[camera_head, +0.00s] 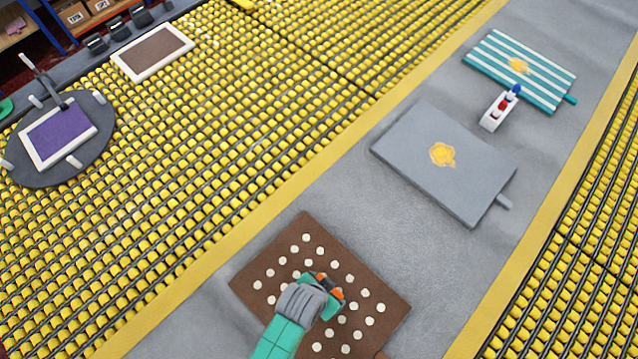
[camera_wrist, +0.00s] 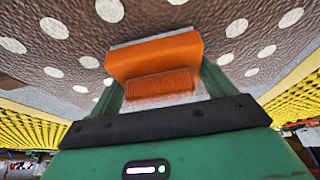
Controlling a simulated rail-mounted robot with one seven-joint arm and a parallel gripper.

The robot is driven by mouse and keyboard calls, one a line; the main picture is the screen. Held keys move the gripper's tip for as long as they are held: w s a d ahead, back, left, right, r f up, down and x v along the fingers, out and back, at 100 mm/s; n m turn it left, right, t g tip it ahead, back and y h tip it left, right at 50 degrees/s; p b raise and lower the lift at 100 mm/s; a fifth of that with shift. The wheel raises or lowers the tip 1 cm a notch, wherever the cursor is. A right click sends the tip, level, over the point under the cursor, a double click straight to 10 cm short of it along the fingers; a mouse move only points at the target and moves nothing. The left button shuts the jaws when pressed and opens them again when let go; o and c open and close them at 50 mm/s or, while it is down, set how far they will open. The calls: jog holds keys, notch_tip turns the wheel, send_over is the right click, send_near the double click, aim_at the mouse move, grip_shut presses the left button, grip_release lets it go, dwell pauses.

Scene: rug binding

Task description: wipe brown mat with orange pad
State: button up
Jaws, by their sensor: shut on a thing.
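The brown mat (camera_head: 265,257) with white dots lies at the lower middle of the head view, on the grey strip. My gripper (camera_head: 330,287) is over the mat's middle. It is shut on the orange pad (camera_wrist: 155,57), which shows between the fingers in the wrist view. In the head view only small orange bits of the pad (camera_head: 337,293) show beside the fingers. The brown mat (camera_wrist: 60,72) fills the upper part of the wrist view, right behind the pad. I cannot tell whether the pad touches the mat. No stain shows on the visible part of the mat.
A grey mat (camera_head: 415,175) and a teal striped mat (camera_head: 520,52), each with an orange-yellow mark, lie farther up the strip. A small white holder (camera_head: 493,116) stands between them. Yellow roller beds flank the strip. A dark round stand (camera_head: 40,172) holds a purple framed panel (camera_head: 60,133).

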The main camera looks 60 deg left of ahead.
jog(key=shift+w+d+p, duration=0.2)
jog(key=shift+d+p, duration=0.1)
jog(key=shift+d, duration=0.9)
jog(key=shift+w+d+p, duration=0.2)
jog(key=shift+d+p, duration=0.1)
jog(key=shift+d, duration=0.85)
jog(key=shift+d+r+p, duration=0.15)
jog(key=shift+r+p, duration=0.15)
jog(key=shift+p, duration=0.15)
jog(key=shift+s+a+f, duration=0.1)
jog(key=shift+a+f, duration=0.2)
jog(key=shift+a, duration=0.45)
jog(key=shift+s+a, duration=0.2)
jog(key=shift+a, duration=1.15)
jog(key=shift+s+a, duration=0.25)
jog(key=shift+a, duration=1.15)
jog(key=shift+s+a, duration=0.2)
jog(key=shift+a, duration=1.15)
jog(key=shift+s+a+r+p, duration=0.1)
jog(key=shift+a+r+p, duration=0.2)
jog(key=shift+r+p, duration=0.35)
jog(key=shift+a+r+p, duration=0.25)
jog(key=shift+r+p, duration=0.25)
jog(key=shift+r, duration=0.1)
notch_tip(320, 180, up, 6)
jog(key=p, duration=0.5)
jog(key=shift+f+p, duration=0.1)
jog(key=shift+p, duration=0.3)
